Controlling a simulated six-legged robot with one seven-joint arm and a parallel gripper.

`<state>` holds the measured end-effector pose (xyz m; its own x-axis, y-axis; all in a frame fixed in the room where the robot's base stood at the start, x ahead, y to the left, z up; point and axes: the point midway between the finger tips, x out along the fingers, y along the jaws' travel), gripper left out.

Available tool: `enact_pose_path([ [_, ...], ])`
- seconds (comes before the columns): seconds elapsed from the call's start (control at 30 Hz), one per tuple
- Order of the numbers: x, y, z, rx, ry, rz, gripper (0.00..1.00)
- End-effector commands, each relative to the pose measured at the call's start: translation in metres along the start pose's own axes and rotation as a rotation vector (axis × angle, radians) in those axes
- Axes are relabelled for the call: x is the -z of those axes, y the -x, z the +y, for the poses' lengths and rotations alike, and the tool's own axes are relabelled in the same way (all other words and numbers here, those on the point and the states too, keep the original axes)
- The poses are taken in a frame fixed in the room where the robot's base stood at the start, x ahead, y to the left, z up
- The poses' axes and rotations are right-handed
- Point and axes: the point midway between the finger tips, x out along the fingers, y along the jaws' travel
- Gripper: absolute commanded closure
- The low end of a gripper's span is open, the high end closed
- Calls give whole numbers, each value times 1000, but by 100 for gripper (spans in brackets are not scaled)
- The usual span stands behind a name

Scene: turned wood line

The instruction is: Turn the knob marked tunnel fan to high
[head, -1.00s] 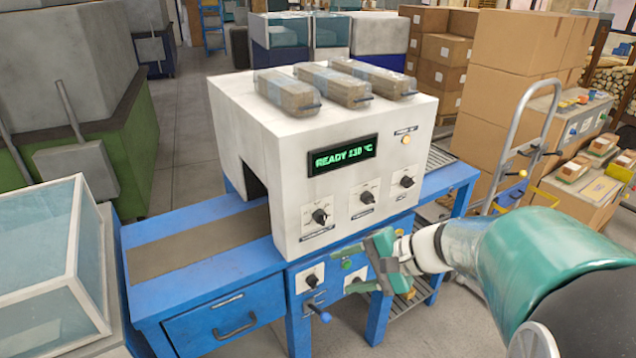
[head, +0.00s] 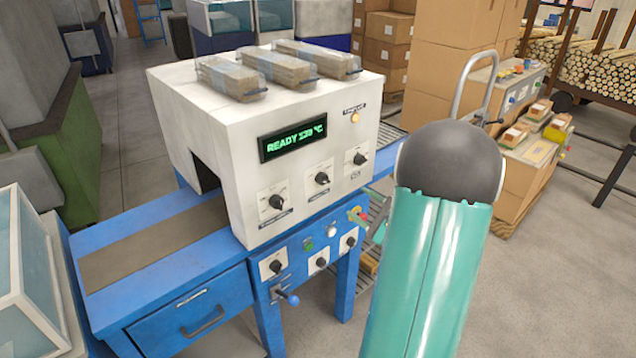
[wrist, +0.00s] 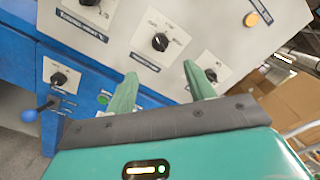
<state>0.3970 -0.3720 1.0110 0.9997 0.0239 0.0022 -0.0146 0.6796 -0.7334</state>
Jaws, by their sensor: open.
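The white shrink tunnel carries three black knobs on white dial plates: left (head: 276,201), middle (head: 322,178) and right (head: 360,158). Their labels are too small to read, so I cannot tell which says tunnel fan. In the wrist view the left knob (wrist: 90,2) is cut off at the top. The middle knob (wrist: 160,41) shows ahead of the gap between my fingers, and the right knob (wrist: 211,75) shows just beyond the right fingertip.
The blue panel below holds several more knobs, one at its left (head: 275,266), a green button (head: 309,244) and a red-and-yellow button (head: 356,214). A blue-tipped handle (head: 289,298) sticks out below. A lit amber lamp (head: 355,118) is above. Cardboard boxes (head: 450,60) stand behind right.

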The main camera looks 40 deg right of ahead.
Motion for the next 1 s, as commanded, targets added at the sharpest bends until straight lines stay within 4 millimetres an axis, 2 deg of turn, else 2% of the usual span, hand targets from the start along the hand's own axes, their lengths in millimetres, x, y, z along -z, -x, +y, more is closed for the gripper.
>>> enact_pose_path([
  [0.17, 0, -23, 0, -1, 0, -2, 46],
  [0.5, -1, -92, 1, -4, 1, -2, 46],
  [0.7, -2, -124, 2, -5, 1, -3, 46],
  [0.83, -2, -134, 2, -4, 1, -3, 46],
  [1.0, -2, -136, 2, -4, 1, -2, 46],
])
